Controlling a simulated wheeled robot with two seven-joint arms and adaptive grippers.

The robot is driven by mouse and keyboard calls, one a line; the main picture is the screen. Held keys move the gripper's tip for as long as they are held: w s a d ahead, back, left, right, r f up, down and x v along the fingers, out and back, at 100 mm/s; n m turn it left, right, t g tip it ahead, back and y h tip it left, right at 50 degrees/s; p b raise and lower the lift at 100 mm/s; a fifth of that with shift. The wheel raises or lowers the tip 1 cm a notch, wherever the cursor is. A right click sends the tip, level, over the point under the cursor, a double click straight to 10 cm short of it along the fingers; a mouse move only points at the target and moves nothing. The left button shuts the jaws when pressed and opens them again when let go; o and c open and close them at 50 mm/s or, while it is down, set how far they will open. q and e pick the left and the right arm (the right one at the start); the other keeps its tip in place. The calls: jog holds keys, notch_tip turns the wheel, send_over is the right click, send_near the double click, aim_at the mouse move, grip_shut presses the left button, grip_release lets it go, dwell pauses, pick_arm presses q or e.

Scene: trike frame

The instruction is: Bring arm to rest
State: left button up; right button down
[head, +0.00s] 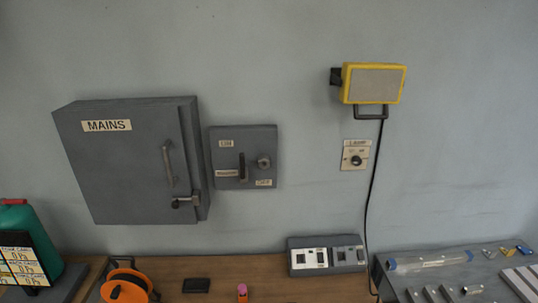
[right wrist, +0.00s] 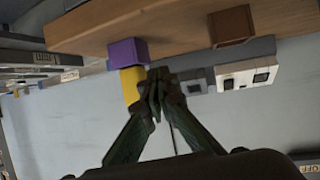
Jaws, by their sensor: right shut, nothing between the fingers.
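My right gripper (right wrist: 157,82) shows in the right wrist view, its two dark fingers meeting at the tips with nothing between them. A yellow piece (right wrist: 131,84) with a purple block (right wrist: 127,51) against it appears just left of the fingertips. I cannot tell whether the fingers touch it. Neither of my grippers shows in the head view, and my left gripper is in no view.
A wooden bench (head: 270,279) runs along the wall, holding an orange reel (head: 124,285), a dark box (head: 196,285) and a socket unit (head: 326,256). Above are a grey MAINS cabinet (head: 120,165), a switch box (head: 243,157) and a yellow lamp (head: 374,83).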

jog(key=s+d+f+n+g+y, duration=0.1)
jog(key=s+f+g, duration=0.2)
jog(key=s, duration=0.7)
jog(key=s+f+g, duration=0.3)
jog(key=s, duration=0.8)
jog(key=s+d+f+n+g+y, duration=0.1)
jog(key=s+f+g, duration=0.25)
jog(key=s, duration=0.65)
notch_tip(320, 180, down, 29)
jog(key=s+a+g, duration=0.1)
jog(key=s+a, duration=0.1)
jog(key=s, duration=0.1)
jog(key=s+f+n+g, duration=0.1)
jog(key=s+f, duration=1.5)
jog(key=s, duration=0.3)
jog(key=shift+d+f, duration=0.2)
jog(key=shift+f, duration=0.15)
